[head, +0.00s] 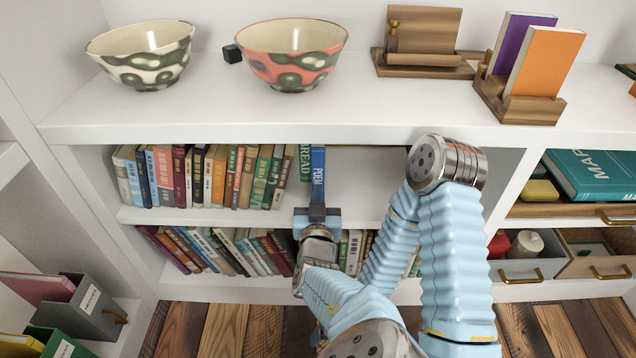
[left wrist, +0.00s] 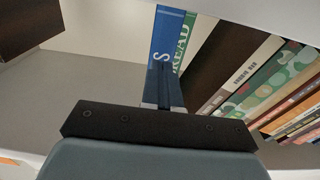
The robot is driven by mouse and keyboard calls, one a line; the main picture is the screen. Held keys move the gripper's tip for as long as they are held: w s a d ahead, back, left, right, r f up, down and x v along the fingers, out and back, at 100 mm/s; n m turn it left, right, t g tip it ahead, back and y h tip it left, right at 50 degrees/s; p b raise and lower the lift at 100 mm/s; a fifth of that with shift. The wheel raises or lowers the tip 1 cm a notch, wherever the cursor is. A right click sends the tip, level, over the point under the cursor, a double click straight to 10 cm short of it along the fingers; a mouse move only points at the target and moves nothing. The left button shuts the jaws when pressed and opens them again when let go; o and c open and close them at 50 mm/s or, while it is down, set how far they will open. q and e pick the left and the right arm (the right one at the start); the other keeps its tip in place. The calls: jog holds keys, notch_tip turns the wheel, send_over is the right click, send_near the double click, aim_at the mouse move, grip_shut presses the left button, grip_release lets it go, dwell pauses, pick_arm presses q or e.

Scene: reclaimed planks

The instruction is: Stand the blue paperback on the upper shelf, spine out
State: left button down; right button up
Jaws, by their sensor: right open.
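The blue paperback (head: 318,168), lettered POEM on its spine, stands upright in the upper book shelf with its spine facing out. It touches or nearly touches a green book lettered BREAD (head: 304,162). My left gripper (head: 317,212) is at the lower part of the blue spine, its narrow fingers together and in front of it. In the left wrist view the fingers (left wrist: 163,85) cover the lower spine of the blue book (left wrist: 166,38); whether they touch it is hidden. My right gripper is not seen.
The upper shelf (head: 365,200) is free to the right of the blue book. A leaning row of books (head: 205,175) fills its left, and more books (head: 225,250) stand below. Bowls (head: 292,50) and wooden holders (head: 520,105) stand on the top board. My arm covers the right part.

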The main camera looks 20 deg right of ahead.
pick_arm(q)
jog(key=shift+b+x, duration=0.6)
jog(key=shift+x, duration=1.75)
jog(key=shift+b+v, duration=0.35)
jog(key=shift+v, duration=1.7)
